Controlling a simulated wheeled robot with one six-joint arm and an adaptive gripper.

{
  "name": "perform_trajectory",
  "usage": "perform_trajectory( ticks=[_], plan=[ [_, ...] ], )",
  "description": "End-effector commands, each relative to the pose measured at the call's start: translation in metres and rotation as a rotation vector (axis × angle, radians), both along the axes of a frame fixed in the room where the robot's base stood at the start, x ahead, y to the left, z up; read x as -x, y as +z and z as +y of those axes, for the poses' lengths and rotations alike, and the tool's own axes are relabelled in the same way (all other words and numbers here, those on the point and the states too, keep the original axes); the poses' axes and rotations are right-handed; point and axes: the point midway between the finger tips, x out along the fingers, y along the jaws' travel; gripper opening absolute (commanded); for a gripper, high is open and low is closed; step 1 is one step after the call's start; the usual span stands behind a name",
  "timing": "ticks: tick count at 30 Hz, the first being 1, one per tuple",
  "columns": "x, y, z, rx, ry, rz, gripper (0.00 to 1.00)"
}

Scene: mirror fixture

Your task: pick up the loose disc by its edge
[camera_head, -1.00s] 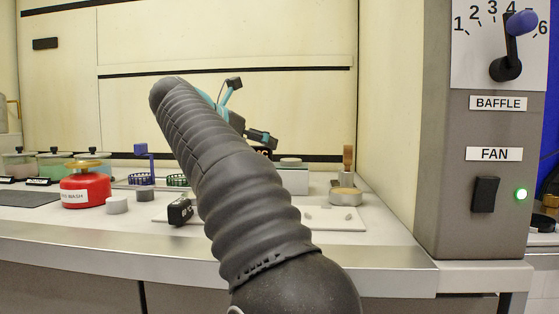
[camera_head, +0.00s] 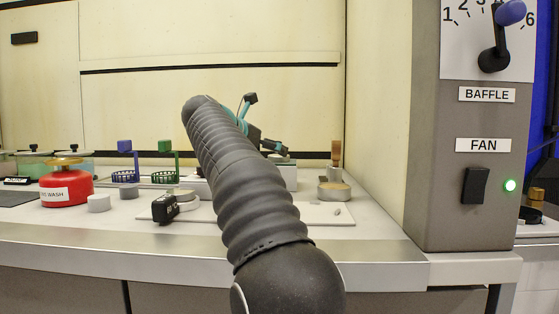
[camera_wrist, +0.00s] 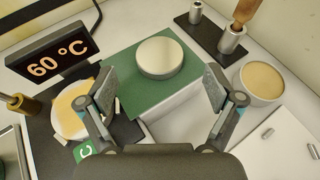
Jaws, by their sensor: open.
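A pale grey round disc (camera_wrist: 160,57) lies flat on a green pad (camera_wrist: 133,92) on top of a white block in the wrist view. My gripper (camera_wrist: 160,80) is open and empty, with one finger to the left and one to the right of the disc's near side. No contact with the disc shows. In the head view my gripper (camera_head: 268,143) hangs beside the white block (camera_head: 290,176), partly hidden behind my arm. I cannot make out the disc clearly there.
A 60 °C display (camera_wrist: 57,62) and a cream disc (camera_wrist: 70,112) stand left of the block. A round tan-topped dish (camera_wrist: 262,80) and a black stand with metal posts (camera_wrist: 230,40) are at the right. A red wash container (camera_head: 66,186) stands far left on the bench.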

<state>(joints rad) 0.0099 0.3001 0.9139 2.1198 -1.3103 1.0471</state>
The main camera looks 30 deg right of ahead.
Motion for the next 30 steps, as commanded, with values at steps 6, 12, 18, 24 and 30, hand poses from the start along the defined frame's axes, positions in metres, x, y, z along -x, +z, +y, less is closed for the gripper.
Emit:
perform_trajectory(
  ticks=[6, 12, 18, 24, 30],
  plan=[
    [-0.013, -0.013, -0.026, 0.001, -0.001, 0.002, 0.91],
    [-0.016, -0.015, -0.03, 0.001, 0.001, 0.002, 0.91],
    [-0.016, -0.015, -0.03, 0.001, 0.001, 0.002, 0.64],
    [-0.016, -0.015, -0.03, 0.001, 0.001, 0.002, 0.23],
    [-0.016, -0.014, -0.03, 0.001, 0.001, 0.002, 0.23]
  ],
)
